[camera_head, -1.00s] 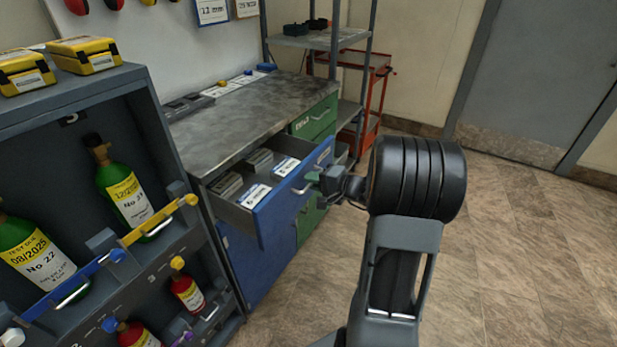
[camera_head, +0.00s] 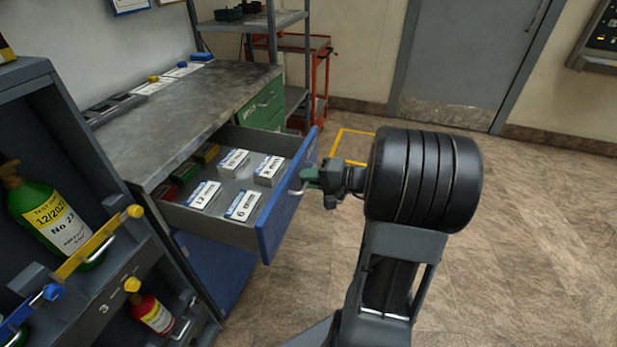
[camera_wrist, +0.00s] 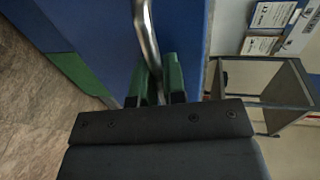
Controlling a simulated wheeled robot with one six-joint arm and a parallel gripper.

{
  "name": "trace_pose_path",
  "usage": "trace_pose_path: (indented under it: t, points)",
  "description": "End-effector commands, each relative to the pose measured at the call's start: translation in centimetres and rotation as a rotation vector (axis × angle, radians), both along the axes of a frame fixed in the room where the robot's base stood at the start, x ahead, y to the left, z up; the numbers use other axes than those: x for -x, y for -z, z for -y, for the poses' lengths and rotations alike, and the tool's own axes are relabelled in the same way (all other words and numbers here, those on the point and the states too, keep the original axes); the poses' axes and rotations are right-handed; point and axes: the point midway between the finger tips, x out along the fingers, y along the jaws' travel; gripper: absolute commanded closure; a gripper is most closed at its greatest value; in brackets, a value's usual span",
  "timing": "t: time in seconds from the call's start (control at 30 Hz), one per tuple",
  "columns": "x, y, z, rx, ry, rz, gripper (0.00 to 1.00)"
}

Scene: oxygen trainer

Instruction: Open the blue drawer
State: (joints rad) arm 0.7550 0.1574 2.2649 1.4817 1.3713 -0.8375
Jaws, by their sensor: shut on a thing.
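The blue drawer (camera_head: 288,198) stands pulled well out from the workbench in the head view. Several white labelled boxes (camera_head: 205,195) lie in it, with red, green and yellow boxes further back. My gripper (camera_head: 309,176) is at the drawer's front, shut on its metal handle (camera_head: 297,190). In the wrist view the green fingertips (camera_wrist: 155,84) close around the handle bar (camera_wrist: 148,40), with the blue drawer front (camera_wrist: 95,30) behind. My gripper hides part of the handle.
The workbench top (camera_head: 190,110) is mostly bare. A dark rack (camera_head: 115,215) with gas cylinders (camera_head: 62,222) stands at left. A green drawer (camera_head: 262,106) and a red cart (camera_head: 318,75) are behind. The floor (camera_head: 530,220) at right is clear.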

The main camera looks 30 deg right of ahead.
Motion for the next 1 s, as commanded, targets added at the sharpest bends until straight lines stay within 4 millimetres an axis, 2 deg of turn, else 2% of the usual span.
trace_pose_path:
  t: [0.13, 0.17, 0.4, 0.77, 1.0]
  points:
    - [0.0, 0.0, 0.0, 0.0, -0.001, 0.0, 1.0]
    - [0.0, 0.0, 0.0, 0.0, -0.001, 0.0, 0.87]
    - [0.0, 0.0, 0.1, 0.0, 0.001, 0.0, 0.65]
    - [0.6, -0.3, 0.7, 0.0, 0.004, 0.001, 0.65]
    - [3.8, -1.2, 3.8, 0.001, 0.008, 0.001, 0.65]
